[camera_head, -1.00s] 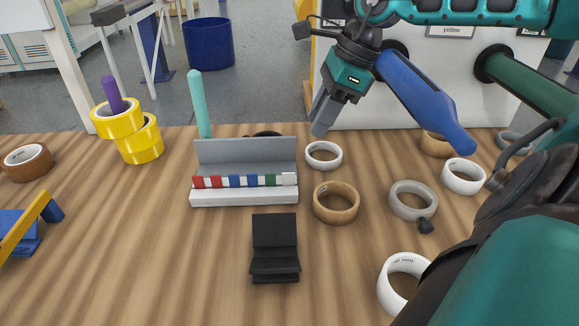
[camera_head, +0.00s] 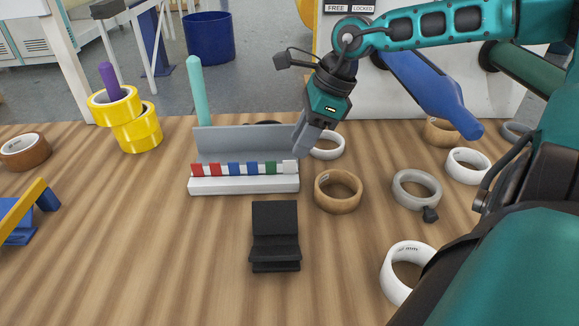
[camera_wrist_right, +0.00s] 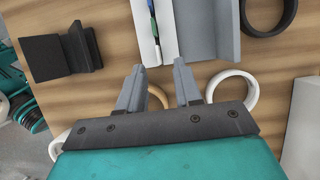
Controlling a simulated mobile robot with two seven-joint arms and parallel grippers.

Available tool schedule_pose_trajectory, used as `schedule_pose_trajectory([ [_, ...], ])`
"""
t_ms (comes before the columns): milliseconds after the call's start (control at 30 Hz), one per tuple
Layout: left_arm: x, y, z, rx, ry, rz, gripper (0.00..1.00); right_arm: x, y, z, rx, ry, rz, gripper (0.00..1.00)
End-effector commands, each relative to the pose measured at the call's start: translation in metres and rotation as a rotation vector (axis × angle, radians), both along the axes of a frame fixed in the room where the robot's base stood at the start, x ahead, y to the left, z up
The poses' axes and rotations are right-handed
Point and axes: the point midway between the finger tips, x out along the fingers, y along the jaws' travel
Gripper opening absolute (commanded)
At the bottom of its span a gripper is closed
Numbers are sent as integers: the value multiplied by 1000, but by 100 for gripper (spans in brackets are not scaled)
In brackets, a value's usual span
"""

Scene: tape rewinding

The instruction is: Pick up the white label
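The white label (camera_head: 290,167) is at the right end of a row of coloured labels on the grey and white rack (camera_head: 243,186). The row has red, blue and green labels with white between them. My right gripper (camera_head: 301,148) points down just above and behind the rack's right end. In the right wrist view its two fingers (camera_wrist_right: 159,65) are apart and nothing is between them. The rack's grey wall (camera_wrist_right: 207,30) shows beyond the fingertips, and only part of the label row is visible there. My left gripper is not in view.
A black stand (camera_head: 275,236) sits in front of the rack. A tan tape roll (camera_head: 338,192), a grey roll (camera_head: 417,190) and several white rolls lie to the right. Yellow rolls (camera_head: 138,129) stand at the left.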

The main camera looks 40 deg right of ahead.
Motion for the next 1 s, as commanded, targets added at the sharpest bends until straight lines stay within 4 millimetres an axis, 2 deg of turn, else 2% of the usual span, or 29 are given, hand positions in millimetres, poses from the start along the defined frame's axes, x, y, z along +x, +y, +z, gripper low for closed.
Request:
schedule_pose_trajectory([
  [200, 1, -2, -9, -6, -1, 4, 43, 4, 9, -25, -1, 6, 1, 34],
  [400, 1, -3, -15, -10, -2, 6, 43, 9, 14, -40, -1, 3, -1, 34],
  [767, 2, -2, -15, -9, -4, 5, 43, 11, 16, -43, 0, 0, -1, 34],
  [1000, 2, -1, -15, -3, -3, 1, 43, 11, 16, -43, 0, 0, -1, 12],
])
